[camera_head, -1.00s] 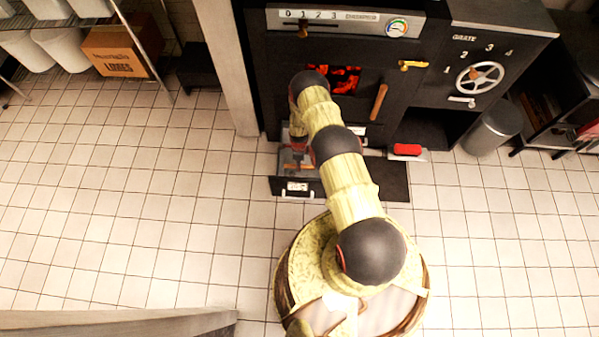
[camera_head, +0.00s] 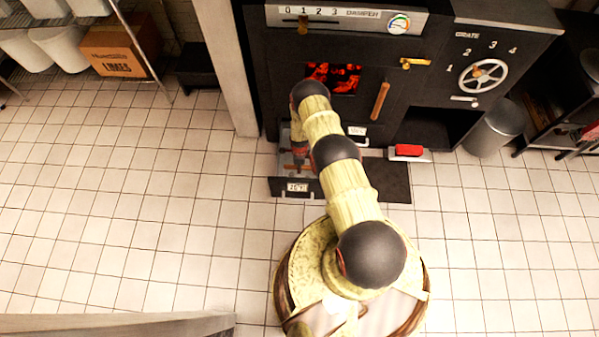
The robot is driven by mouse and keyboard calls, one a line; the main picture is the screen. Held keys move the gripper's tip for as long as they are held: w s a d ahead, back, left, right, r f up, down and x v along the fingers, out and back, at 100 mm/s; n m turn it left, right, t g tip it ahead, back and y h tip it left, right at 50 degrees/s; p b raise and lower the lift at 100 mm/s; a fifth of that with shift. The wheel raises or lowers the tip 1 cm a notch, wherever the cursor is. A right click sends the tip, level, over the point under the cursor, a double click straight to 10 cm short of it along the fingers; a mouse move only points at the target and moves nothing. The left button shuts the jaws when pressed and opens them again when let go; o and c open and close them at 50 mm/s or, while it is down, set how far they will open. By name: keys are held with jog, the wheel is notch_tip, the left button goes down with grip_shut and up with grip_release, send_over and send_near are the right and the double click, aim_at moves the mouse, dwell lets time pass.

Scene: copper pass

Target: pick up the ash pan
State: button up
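A dark drawer (camera_head: 297,187) with a pale label plate and a handle on its front stands pulled out at the foot of the black stove. Its inside shows only in part, with a grey side and a small brownish patch. I cannot tell whether the ash pan is this drawer or a thing inside it. My gripper (camera_head: 300,160) reaches down into the drawer's opening, at the end of my arm. It is small and partly covered, so its fingers and any contact cannot be made out.
The black stove (camera_head: 440,95) has a glowing fire opening (camera_head: 332,78), a wooden handle (camera_head: 380,100) and a grate wheel (camera_head: 483,77). A red-topped object (camera_head: 408,151) lies right of the drawer on the floor mat's edge. A grey bin (camera_head: 492,128) stands right. Tiled floor is free at left.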

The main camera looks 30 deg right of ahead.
grip_shut()
dwell(0.6)
